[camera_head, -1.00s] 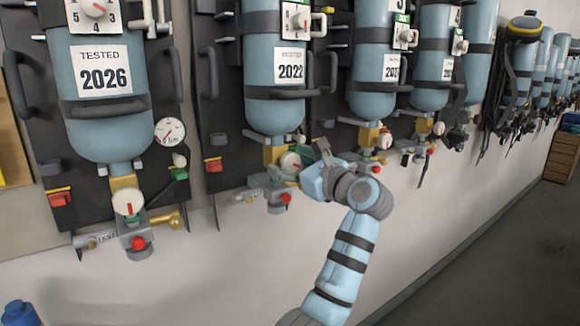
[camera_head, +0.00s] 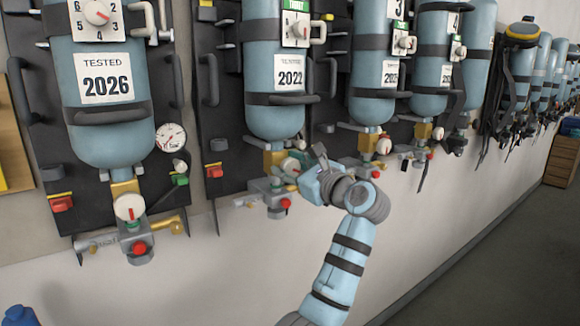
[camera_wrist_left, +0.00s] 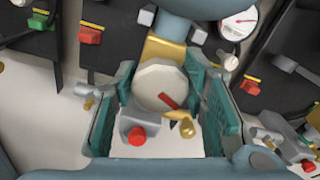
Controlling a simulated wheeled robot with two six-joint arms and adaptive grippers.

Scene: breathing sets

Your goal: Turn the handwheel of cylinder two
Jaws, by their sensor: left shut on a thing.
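Cylinder two (camera_head: 274,110) is the second light-blue cylinder from the left, with a 2022 label. Its pale round handwheel (camera_wrist_left: 158,84), with a red mark pointing to the lower right, sits below a brass neck (camera_wrist_left: 163,49). In the head view the handwheel (camera_head: 291,165) is partly hidden by my left gripper (camera_head: 299,170). In the left wrist view my left gripper (camera_wrist_left: 160,92) has its teal fingers on either side of the handwheel, shut on it. My right gripper is in neither view.
A red knob (camera_wrist_left: 137,136) and brass fitting (camera_wrist_left: 187,128) sit close below the handwheel. The 2026 cylinder (camera_head: 105,125) with its gauge (camera_head: 170,137) hangs to the left, and more cylinders line the wall rightward.

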